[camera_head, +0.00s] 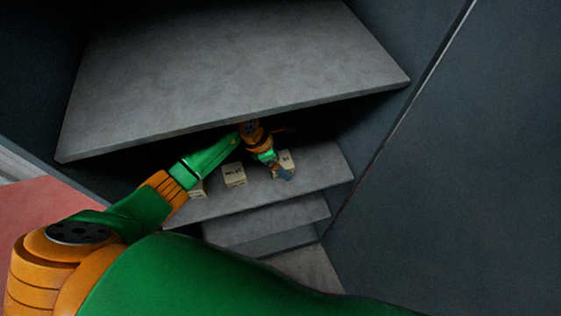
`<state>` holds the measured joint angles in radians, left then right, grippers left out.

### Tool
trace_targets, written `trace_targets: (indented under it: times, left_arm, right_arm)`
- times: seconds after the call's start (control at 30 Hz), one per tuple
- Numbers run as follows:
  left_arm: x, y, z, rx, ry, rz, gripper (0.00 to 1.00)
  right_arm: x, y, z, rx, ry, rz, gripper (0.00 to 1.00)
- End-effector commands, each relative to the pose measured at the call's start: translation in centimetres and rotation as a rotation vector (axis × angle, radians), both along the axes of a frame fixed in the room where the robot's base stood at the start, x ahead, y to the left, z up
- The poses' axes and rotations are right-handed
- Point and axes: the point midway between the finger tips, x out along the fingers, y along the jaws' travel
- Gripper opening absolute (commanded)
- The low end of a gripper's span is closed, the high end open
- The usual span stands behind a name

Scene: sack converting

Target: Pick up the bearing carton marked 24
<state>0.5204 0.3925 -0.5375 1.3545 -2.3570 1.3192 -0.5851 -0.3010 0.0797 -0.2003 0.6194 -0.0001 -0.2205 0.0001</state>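Three small tan cartons stand in a row on a grey shelf (328,178) under a larger upper shelf. The left carton (197,190) is partly hidden by my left arm. The middle carton (234,176) shows dark print on its front, too small to read surely. The right carton (287,157) is partly covered by my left gripper (284,175), which is at its front. I cannot tell whether the fingers touch it or are open or shut. I cannot tell which carton is marked 24. My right gripper is not in view.
The wide upper grey shelf (235,65) overhangs the cartons, close above my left forearm. Lower shelves (270,225) step down below. A dark panel (460,180) closes off the right side. Red floor (35,215) shows at the left.

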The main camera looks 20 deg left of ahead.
Motion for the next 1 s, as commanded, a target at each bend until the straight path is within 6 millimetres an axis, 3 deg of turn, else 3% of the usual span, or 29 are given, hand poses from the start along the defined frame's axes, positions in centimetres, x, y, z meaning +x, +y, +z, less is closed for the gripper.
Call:
trace_targets:
  times: [0.03,0.3,0.63,0.83,1.0]
  left_arm:
    - [0.0,0.0,0.0,0.0,0.0,0.0,0.81]
    - [0.0,0.0,0.0,0.0,0.0,0.0,0.08]
    - [0.1,0.0,0.5,-0.001,-0.003,-0.001,0.06]
    - [0.2,0.1,3.3,0.001,-0.008,-0.002,0.06]
    - [-3.0,-1.5,3.2,0.001,-0.001,-0.005,0.06]
  right_arm:
    - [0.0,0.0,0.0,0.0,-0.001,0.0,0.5]
    - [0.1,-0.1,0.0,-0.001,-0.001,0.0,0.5]
    - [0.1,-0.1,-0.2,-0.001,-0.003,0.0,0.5]
    - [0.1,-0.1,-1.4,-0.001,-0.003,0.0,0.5]
    - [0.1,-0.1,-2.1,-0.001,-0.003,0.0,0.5]
